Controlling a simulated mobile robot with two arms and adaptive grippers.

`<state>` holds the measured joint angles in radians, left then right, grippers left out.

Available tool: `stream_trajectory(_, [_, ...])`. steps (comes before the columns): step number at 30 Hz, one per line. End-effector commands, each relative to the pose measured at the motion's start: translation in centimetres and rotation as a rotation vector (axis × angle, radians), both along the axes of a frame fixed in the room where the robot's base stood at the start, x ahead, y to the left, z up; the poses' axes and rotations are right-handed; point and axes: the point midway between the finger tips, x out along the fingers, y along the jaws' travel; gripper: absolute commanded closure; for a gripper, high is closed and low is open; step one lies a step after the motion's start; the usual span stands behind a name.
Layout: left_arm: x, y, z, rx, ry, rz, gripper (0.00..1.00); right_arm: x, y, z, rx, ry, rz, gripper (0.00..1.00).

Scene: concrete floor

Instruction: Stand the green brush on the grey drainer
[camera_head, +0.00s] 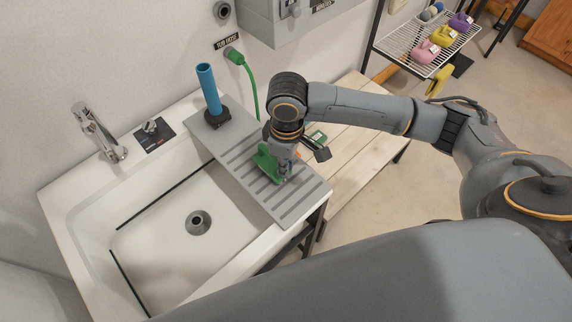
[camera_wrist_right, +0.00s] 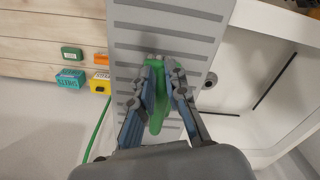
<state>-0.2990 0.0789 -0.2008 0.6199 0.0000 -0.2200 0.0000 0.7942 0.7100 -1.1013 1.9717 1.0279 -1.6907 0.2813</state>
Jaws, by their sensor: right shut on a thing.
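The green brush (camera_head: 266,164) is between the fingers of my right gripper (camera_head: 284,172), which is shut on it over the grey drainer (camera_head: 297,204). In the right wrist view the brush (camera_wrist_right: 157,118) lies lengthwise between the two fingers (camera_wrist_right: 160,66), with the ribbed drainer (camera_wrist_right: 130,22) behind it. The gripper hides part of the brush, and I cannot tell whether the brush touches the drainer. My left gripper is in neither view.
A blue cylinder (camera_head: 208,88) stands in a black base at the drainer's far end. The white sink (camera_head: 160,250) with a tap (camera_head: 98,132) is left. A wooden bench (camera_head: 350,150) with small labelled boxes (camera_wrist_right: 70,78) is right. A green hose (camera_head: 250,85) hangs behind.

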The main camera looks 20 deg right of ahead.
Motion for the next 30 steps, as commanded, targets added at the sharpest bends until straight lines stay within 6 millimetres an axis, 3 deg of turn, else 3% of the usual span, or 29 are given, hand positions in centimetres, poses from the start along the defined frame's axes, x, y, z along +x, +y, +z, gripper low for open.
stream_trajectory(3, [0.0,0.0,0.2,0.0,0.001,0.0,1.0,0.0,0.0,-0.2,0.0,0.001,0.0,1.0])
stream_trajectory(4, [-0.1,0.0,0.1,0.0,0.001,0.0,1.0,0.0,0.0,-0.3,0.0,0.001,0.0,0.82])
stream_trajectory(7, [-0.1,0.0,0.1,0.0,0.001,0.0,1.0,0.0,0.0,-0.3,0.001,0.001,0.0,0.63])
stream_trajectory(16, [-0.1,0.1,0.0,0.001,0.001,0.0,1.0,0.0,0.0,-0.2,0.0,0.0,0.0,0.63])
stream_trajectory(20, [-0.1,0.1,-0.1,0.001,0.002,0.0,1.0,0.1,0.0,0.7,-0.001,-0.002,-0.001,0.63])
stream_trajectory(30, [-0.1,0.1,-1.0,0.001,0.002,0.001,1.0,0.1,-0.1,7.6,0.002,-0.004,0.002,0.63])
